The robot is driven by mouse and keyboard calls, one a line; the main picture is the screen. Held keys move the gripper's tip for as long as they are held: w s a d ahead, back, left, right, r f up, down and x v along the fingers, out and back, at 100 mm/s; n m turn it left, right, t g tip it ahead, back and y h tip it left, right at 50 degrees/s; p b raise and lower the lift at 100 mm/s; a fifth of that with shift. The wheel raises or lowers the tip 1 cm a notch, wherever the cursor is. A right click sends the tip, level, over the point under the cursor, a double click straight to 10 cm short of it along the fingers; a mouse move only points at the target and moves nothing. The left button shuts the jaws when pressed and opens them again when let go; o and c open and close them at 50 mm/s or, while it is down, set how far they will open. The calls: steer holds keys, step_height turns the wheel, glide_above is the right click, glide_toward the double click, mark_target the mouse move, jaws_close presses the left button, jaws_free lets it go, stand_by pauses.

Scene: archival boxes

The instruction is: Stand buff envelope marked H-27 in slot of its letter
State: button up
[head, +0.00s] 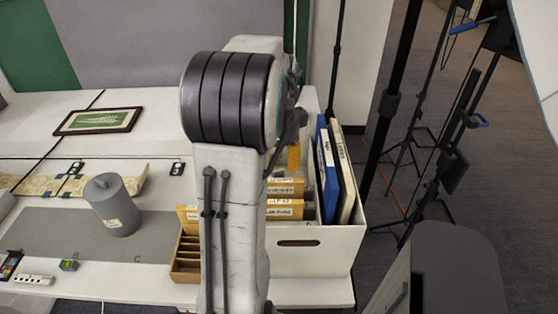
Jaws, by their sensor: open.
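A small wooden rack with slots (186,268) stands at the front of the table, partly hidden by my arm. A buff card or envelope (188,212) stands upright at its back; its marking is hidden or too small to read. A white archival box (318,262) to the right holds several buff envelopes or folders (285,209) with white labels. I cannot tell which is H-27. My gripper (284,135) is mostly hidden behind my arm, above the box's left part. It is open, close to an orange-buff upright piece (293,158); contact cannot be told.
A blue binder (327,175) and a white binder (343,175) stand in the box's right side. A grey cylinder weight (112,207) sits on a grey mat (50,235). A framed picture (98,121) lies behind. Tripod stands (400,130) are at right.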

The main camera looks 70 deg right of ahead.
step_height(320, 180, up, 24)
steer(key=p, duration=1.2)
steer(key=shift+a, duration=0.4)
stand_by(0.3)
